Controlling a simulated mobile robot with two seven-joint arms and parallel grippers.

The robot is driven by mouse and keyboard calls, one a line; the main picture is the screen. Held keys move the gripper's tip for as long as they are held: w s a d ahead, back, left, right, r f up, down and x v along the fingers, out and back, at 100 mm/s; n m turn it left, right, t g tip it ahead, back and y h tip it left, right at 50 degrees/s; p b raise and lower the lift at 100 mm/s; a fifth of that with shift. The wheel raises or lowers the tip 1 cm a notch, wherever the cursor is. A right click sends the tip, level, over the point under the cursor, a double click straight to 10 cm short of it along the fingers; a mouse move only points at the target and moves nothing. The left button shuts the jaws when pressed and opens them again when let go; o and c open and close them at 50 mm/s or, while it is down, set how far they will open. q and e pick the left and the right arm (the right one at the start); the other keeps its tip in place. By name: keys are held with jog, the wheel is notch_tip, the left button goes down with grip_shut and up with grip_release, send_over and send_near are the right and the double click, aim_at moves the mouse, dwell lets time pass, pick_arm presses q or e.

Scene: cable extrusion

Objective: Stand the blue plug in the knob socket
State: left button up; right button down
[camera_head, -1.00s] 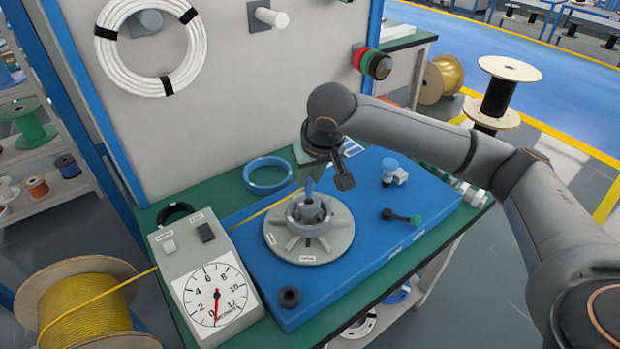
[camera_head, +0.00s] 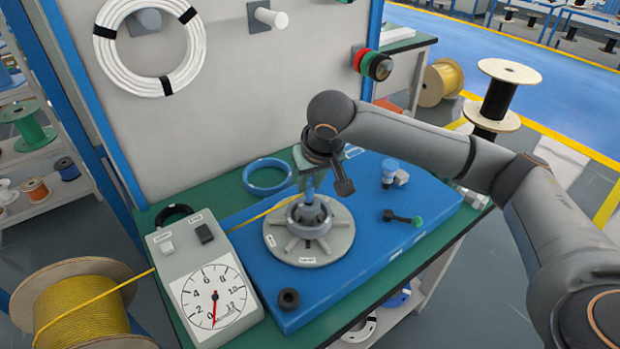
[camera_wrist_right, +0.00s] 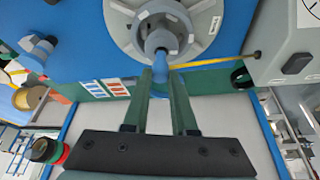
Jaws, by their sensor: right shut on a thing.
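My right gripper (camera_wrist_right: 162,92) is shut on the blue plug (camera_wrist_right: 160,66), gripped between its two long green-grey fingers. In the head view the plug (camera_head: 309,187) shows as a narrow, roughly upright blue piece below the gripper, directly over the middle of a round grey spoked hub (camera_head: 335,240). A dark grey rounded piece fills the hub's centre, inside a raised ring, at the plug's lower end. I cannot tell whether the plug is seated or only touching there. Which part is the knob socket is not clear. My left gripper is not in view.
The hub stands on a blue base plate (camera_head: 350,275).

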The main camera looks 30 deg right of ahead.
jog(key=shift+f, duration=0.7)
jog(key=shift+f+p, duration=0.35)
dwell(0.4)
jog(key=c, duration=0.6)
grip_release()
jog(key=shift+c, duration=0.2)
jog(key=shift+r, duration=0.1)
notch_tip(320, 180, up, 5)
jog(key=p, duration=0.7)
jog(key=shift+r, duration=0.15)
notch_tip(320, 180, up, 3)
jog(key=shift+f+p, duration=0.2)
jog(key=shift+p, duration=0.75)
